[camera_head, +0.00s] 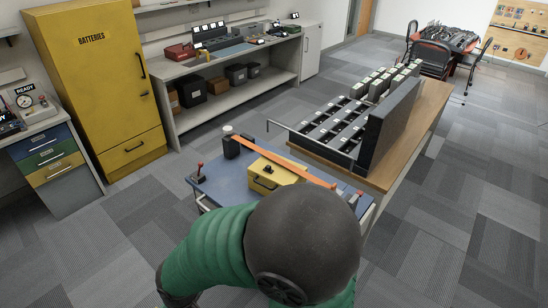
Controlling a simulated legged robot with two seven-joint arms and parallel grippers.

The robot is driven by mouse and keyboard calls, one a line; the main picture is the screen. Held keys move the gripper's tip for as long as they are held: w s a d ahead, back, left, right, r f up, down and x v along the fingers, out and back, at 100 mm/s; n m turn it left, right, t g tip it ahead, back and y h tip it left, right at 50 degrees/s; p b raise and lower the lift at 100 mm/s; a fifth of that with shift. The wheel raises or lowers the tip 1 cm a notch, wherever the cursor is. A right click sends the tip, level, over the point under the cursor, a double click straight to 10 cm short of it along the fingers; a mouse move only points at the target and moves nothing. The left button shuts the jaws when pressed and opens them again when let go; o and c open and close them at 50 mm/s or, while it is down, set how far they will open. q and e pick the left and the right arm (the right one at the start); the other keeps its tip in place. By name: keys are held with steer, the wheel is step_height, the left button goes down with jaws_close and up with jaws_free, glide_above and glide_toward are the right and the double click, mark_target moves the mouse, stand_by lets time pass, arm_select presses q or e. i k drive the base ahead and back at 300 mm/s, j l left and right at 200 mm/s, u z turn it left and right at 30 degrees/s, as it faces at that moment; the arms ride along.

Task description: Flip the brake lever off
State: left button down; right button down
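A yellow case (272,174) with a dark handle sits on the cart. An orange bar (290,163) runs across the cart behind the case. A black block (232,146) stands at the bar's left end. My green arm and its large dark round joint cover the cart's near side. Neither gripper shows in the head view.
A wooden table (425,115) with a black rack and rows of devices stands beside the cart on the right. A yellow batteries cabinet (93,75) and a drawer unit (50,160) stand at left. Grey carpet (120,235) is free left of the cart.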

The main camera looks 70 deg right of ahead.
mark_target(200, 164)
steer(key=i+l+z, duration=0.2)
steer(key=z, duration=0.25)
steer(key=i+l+z, duration=0.1)
steer(key=i+z, duration=0.3)
steer(key=i+l+z, duration=0.1)
steer(key=z, duration=0.35)
steer(key=i+j+z, duration=0.15)
steer(key=i+z, duration=0.25)
